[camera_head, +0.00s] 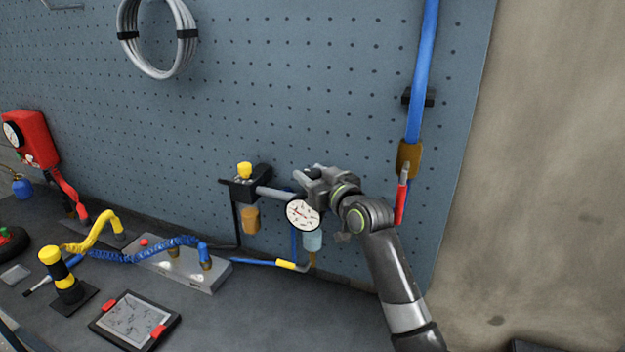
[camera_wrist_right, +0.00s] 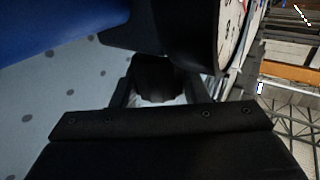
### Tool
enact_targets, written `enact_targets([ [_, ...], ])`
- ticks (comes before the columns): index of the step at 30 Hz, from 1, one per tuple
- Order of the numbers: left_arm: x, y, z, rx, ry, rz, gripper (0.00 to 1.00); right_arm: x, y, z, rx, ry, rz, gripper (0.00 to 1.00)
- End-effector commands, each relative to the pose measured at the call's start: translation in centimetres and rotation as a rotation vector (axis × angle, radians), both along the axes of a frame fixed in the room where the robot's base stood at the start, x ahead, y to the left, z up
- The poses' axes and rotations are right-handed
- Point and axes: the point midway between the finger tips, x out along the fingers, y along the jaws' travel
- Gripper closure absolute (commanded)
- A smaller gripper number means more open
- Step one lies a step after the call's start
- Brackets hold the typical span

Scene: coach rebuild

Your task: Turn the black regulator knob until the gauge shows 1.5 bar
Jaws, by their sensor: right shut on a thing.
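The gauge (camera_head: 303,216) is a round white dial in the head view, on the regulator against the pegboard. Its marks are too small to read there. In the right wrist view the gauge (camera_wrist_right: 232,30) is seen edge-on at the upper right. My right gripper (camera_head: 318,180) is at the top of the regulator, just above the gauge, and covers the knob in the head view. In the right wrist view a black knob (camera_wrist_right: 158,78) sits between the fingers of my right gripper (camera_wrist_right: 160,92), which is shut on it. My left gripper is not in view.
A black valve block with a yellow knob (camera_head: 244,171) is left of the regulator. A blue pipe (camera_head: 421,70) runs down the pegboard (camera_head: 300,60) at right. A metal manifold (camera_head: 215,274), coiled hoses and a tablet (camera_head: 134,319) occupy the bench at left.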

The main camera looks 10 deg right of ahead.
Motion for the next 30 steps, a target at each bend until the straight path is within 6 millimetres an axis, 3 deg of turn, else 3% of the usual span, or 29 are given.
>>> enact_targets([
  [7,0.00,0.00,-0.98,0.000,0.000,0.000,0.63,0.04,-0.04,-0.03,0.001,-0.002,0.054,0.82],
  [23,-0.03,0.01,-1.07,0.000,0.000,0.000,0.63,0.02,0.03,0.04,0.003,0.001,0.070,0.82],
  [24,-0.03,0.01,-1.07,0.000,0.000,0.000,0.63,0.02,0.04,0.04,0.003,0.001,0.070,0.56],
  [28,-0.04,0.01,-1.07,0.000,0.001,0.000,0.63,0.02,0.04,0.03,0.002,0.001,0.069,0.39],
  [30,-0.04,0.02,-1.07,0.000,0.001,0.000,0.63,0.02,0.04,0.02,0.002,0.001,0.069,0.39],
])
